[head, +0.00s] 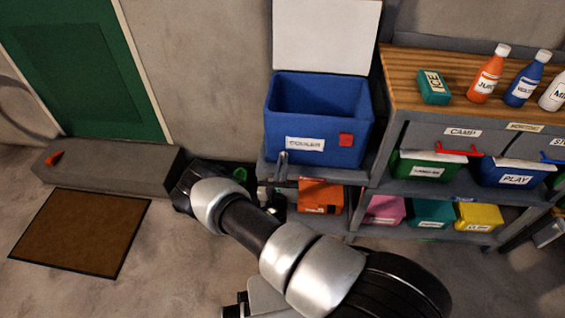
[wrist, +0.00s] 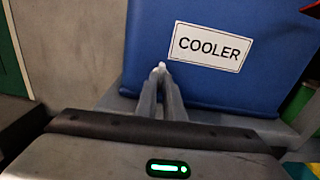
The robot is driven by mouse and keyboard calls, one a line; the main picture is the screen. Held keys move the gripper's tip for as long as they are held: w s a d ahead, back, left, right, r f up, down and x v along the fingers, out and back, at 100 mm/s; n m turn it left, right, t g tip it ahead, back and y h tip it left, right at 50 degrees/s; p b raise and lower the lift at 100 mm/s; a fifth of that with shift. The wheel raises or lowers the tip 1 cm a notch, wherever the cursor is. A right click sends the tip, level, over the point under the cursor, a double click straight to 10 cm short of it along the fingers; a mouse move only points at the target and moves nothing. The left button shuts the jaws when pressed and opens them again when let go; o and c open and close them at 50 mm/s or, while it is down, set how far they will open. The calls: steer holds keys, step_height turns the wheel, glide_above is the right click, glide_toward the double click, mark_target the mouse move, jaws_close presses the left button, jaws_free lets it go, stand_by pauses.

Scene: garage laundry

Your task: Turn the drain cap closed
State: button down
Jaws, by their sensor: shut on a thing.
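The blue cooler (head: 315,105) stands on a grey shelf with its white lid (head: 326,35) raised. Its front and COOLER label also show in the wrist view (wrist: 208,47). My gripper (head: 281,158) is at the cooler's lower front, left of the label. In the wrist view my gripper (wrist: 161,75) has its fingers together at the cooler's front. A small white tip, likely the drain cap (wrist: 160,66), shows between the fingertips. The fingers hide most of it, so its turn cannot be read.
An orange box (head: 320,194) sits on the shelf below the cooler. A wooden-topped bench (head: 430,65) with bottles and labelled bins stands to the right. A grey step (head: 105,167) and brown mat (head: 80,230) lie at left. The floor at lower right is clear.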

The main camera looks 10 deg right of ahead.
steer(key=shift+m, duration=0.3)
stand_by(0.4)
steer(key=c, duration=1.9)
jaws_free()
steer(key=shift+o, duration=0.2)
steer(key=p+v, duration=0.2)
steer(key=v, duration=1.5)
steer(key=shift+s, duration=0.25)
